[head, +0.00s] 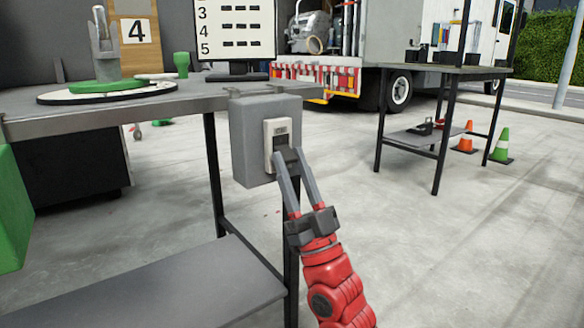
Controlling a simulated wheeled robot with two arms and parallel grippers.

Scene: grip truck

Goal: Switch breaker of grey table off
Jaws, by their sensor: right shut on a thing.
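The grey breaker box (246,135) hangs at the right end of the grey table (120,115), just below its top. On its front is a light switch plate (269,130) with a dark window and a small switch part in it. My right gripper (286,156), on a red arm, reaches up to the plate from below. Its two fingertips are at the lower part of the plate, shut on the breaker switch. The fingertips cover part of the switch, so its exact position is hard to tell. My left gripper is not in view.
A round white board with a green-based grey piece (103,55) and a screen (235,30) stand on the table. A lower shelf (170,290) lies below. A second table (455,72), traffic cones (501,148) and a white truck are behind. A green object (12,215) fills the left edge.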

